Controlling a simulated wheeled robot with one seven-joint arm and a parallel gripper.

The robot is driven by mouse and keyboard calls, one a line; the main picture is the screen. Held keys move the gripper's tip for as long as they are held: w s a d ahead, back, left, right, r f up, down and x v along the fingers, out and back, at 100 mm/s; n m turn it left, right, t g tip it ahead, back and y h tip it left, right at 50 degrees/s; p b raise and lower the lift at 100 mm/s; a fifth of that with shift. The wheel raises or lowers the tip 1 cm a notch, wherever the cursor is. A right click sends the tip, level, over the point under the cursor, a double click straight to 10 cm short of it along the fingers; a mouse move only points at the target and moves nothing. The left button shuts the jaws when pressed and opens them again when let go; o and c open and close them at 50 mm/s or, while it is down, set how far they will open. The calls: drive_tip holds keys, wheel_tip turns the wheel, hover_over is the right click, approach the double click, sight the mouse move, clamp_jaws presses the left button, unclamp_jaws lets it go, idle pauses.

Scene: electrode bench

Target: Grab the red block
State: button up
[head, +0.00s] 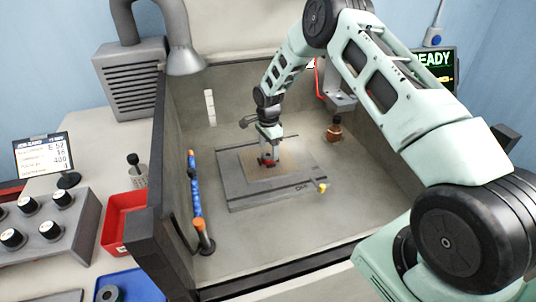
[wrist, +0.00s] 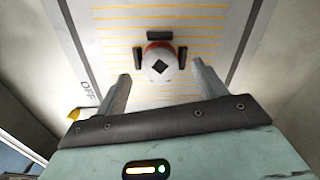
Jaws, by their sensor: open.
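The red block (wrist: 158,62) shows in the wrist view as a rounded piece with a red rim, a pale top and a black diamond mark. Dark brackets stand on its left, right and far sides. In the head view the red block (head: 264,161) is a small red patch on the grey plate (head: 237,194), partly hidden by my gripper (head: 268,143). In the wrist view my gripper (wrist: 161,70) is open and empty, its fingers pointing toward the block's left and right sides. I cannot tell the exact height of the fingertips relative to the block.
The plate has orange lines and a yellow knob (head: 322,187), and lies inside a grey walled bench. A blue tube (head: 195,185) lines the left wall. A brown bottle (head: 334,128) stands at the back right. A red tray (head: 117,220) sits outside, left.

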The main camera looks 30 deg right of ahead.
drive_tip(key=shift+f, duration=1.15)
drive_tip(key=c, duration=1.2)
drive_tip(key=shift+c, duration=1)
drive_tip(key=shift+r, duration=0.15)
